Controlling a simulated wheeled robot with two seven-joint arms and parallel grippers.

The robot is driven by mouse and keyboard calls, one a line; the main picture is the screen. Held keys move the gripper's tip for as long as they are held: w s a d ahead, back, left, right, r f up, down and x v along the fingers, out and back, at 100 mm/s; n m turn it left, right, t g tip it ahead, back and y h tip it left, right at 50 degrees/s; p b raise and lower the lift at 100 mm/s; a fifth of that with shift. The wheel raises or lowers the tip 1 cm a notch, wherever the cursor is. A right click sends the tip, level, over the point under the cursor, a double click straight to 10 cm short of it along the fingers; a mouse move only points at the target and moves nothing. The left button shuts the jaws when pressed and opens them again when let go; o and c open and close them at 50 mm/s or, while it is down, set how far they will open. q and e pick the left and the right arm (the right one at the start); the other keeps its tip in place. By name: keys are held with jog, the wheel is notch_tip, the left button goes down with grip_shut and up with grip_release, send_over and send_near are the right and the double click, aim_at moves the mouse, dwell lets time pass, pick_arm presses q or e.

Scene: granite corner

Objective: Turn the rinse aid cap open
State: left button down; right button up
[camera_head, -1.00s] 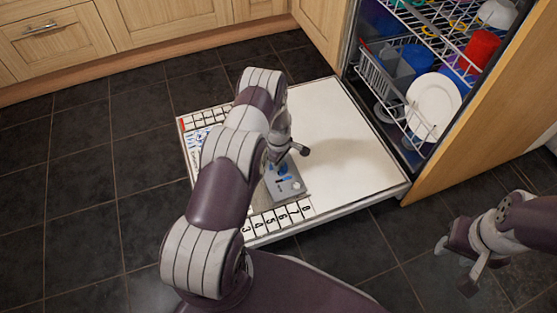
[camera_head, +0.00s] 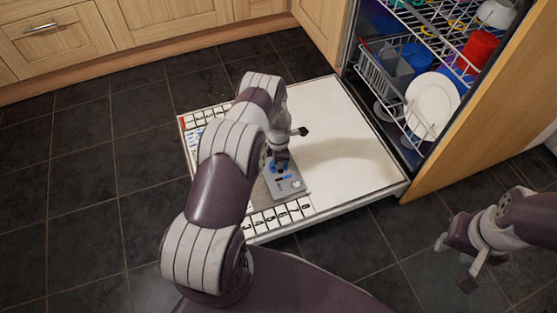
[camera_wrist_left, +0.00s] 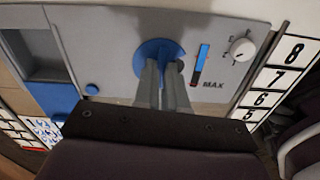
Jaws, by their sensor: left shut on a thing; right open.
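The rinse aid cap (camera_wrist_left: 158,49) is a round blue cap on the grey dispenser panel in the left wrist view. The panel (camera_wrist_left: 105,40) lies on the open dishwasher door (camera_head: 345,150). My left gripper (camera_wrist_left: 164,72) is shut on the cap's raised middle, and its fingers hide part of the cap. In the head view my left gripper (camera_head: 279,160) is over the panel, its fingertips small and partly hidden by the arm. My right gripper (camera_head: 453,262) is open and empty over the dark floor at the lower right.
A blue and red level strip (camera_wrist_left: 200,66) marked MAX and a small white dial (camera_wrist_left: 241,49) are beside the cap. Numbered tiles (camera_head: 281,216) line the door's near edge. The rack (camera_head: 405,100) holds dishes and a white plate (camera_head: 433,105).

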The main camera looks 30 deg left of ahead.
pick_arm(q)
jog(key=shift+n, duration=0.5)
dwell(0.3)
jog(key=c, duration=1.2)
grip_release()
notch_tip(320, 180, up, 13)
jog(key=p, duration=0.6)
jog(key=shift+f+p, duration=0.15)
jog(key=shift+p, duration=0.2)
